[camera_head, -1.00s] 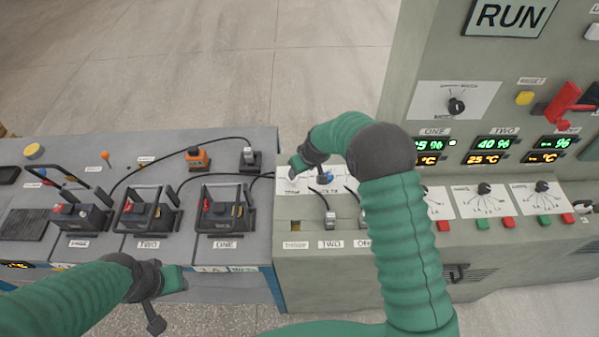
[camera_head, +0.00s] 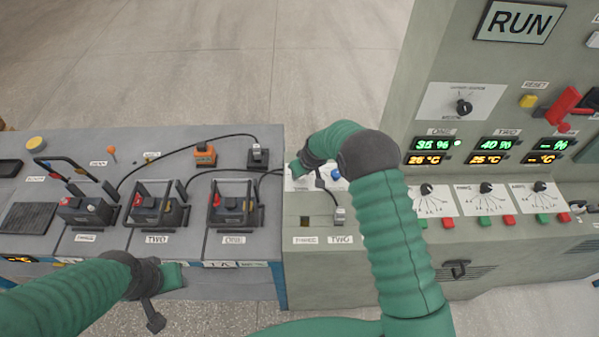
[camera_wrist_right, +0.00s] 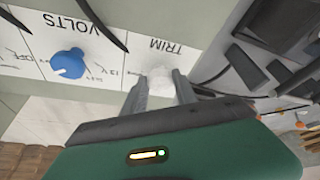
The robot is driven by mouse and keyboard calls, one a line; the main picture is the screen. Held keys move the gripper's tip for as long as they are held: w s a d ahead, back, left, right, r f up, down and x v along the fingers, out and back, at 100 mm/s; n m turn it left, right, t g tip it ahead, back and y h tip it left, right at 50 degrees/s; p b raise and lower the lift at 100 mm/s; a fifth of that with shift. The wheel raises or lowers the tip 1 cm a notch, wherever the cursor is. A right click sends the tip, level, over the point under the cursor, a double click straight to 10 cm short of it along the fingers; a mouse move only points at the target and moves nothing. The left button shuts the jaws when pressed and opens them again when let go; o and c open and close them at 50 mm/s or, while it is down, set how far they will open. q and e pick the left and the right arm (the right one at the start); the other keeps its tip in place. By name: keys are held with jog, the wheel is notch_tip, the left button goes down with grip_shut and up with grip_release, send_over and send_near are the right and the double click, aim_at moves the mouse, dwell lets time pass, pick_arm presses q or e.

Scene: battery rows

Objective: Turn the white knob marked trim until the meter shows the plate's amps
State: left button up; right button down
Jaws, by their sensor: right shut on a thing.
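The white trim knob (camera_wrist_right: 159,82) sits on a white panel under the printed word TRIM in the right wrist view. My right gripper (camera_wrist_right: 161,89) is shut on it, one finger on each side. In the head view my right gripper (camera_head: 299,170) is at the small white panel on the grey-green console, and my arm hides most of it. The blue volts knob (camera_wrist_right: 68,63) is beside it, apart from the gripper. My left gripper (camera_head: 154,318) hangs at the front of the left bench; its fingers are unclear. I cannot pick out the amps meter or its plate.
Several black battery units (camera_head: 154,208) with handles stand on the left bench, with black cables running behind them. An orange box (camera_head: 204,155) is at the back. The upright cabinet at right carries lit percent and temperature displays (camera_head: 432,145) and a RUN sign (camera_head: 519,21).

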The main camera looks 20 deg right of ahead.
jog(key=shift+w+a+r, duration=0.25)
jog(key=shift+a+r, duration=0.05)
jog(key=shift+a, duration=0.15)
jog(key=shift+d, duration=0.75)
jog(key=shift+a, duration=0.35)
jog(key=shift+a+r+m, duration=0.1)
jog(key=shift+a+m, duration=0.1)
jog(key=shift+m, duration=0.7)
jog(key=shift+d+m+h, duration=0.25)
jog(key=shift+m+h, duration=0.35)
jog(key=shift+m, duration=0.4)
pick_arm(q)
jog(key=shift+s+d+r, duration=0.1)
jog(key=shift+d+r, duration=0.05)
jog(key=shift+d, duration=0.3)
pick_arm(e)
jog(key=shift+a, duration=0.1)
